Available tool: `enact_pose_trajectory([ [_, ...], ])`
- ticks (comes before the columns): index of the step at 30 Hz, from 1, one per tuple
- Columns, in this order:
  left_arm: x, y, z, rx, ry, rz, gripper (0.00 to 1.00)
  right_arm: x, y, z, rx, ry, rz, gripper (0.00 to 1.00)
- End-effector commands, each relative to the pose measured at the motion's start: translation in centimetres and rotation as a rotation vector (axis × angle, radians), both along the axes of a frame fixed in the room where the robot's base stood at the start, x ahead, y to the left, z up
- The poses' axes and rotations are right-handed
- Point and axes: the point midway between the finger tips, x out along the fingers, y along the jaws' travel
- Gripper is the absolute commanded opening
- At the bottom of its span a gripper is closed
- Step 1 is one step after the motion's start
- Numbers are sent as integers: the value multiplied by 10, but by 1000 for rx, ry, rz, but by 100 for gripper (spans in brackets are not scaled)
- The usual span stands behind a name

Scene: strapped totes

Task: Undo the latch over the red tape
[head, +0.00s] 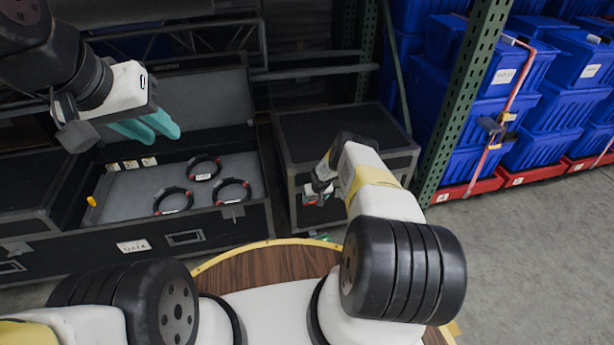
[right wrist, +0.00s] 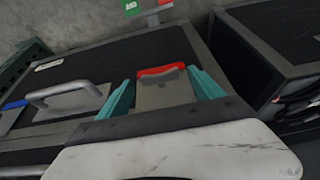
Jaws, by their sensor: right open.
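A grey metal latch plate (right wrist: 165,92) with a strip of red tape (right wrist: 161,71) at its far end is on the side of a dark case in the right wrist view. My right gripper (right wrist: 163,88) is open, with one teal finger on each side of the latch plate. I cannot tell whether the fingers touch it. In the head view my right gripper (head: 318,190) is at the front of the dark case (head: 345,125), largely hidden by its own wrist. My left gripper (head: 150,130) hangs over the open case at left, its two teal fingers apart and empty.
A grey handle (right wrist: 66,98) is beside the latch, and a green label (right wrist: 131,8) is beyond it. The open case (head: 190,220) at left holds several black rings. A green rack post (head: 462,100) and strapped blue totes (head: 520,95) stand at right.

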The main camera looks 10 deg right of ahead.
Motion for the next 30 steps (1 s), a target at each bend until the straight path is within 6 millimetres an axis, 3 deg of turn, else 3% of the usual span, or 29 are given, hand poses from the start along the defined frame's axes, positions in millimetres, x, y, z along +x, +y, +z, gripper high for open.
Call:
enact_pose_trajectory([
  [11,0,0,0,0,0,0,29,1,-1,-3,-1,0,0,76],
  [18,0,0,0,0,0,0,29,1,-1,-3,-1,0,0,29],
  [21,0,0,0,0,0,0,29,1,-1,-3,-1,0,0,14],
  [30,0,0,0,0,0,0,29,1,2,-2,-36,-1,3,14],
])
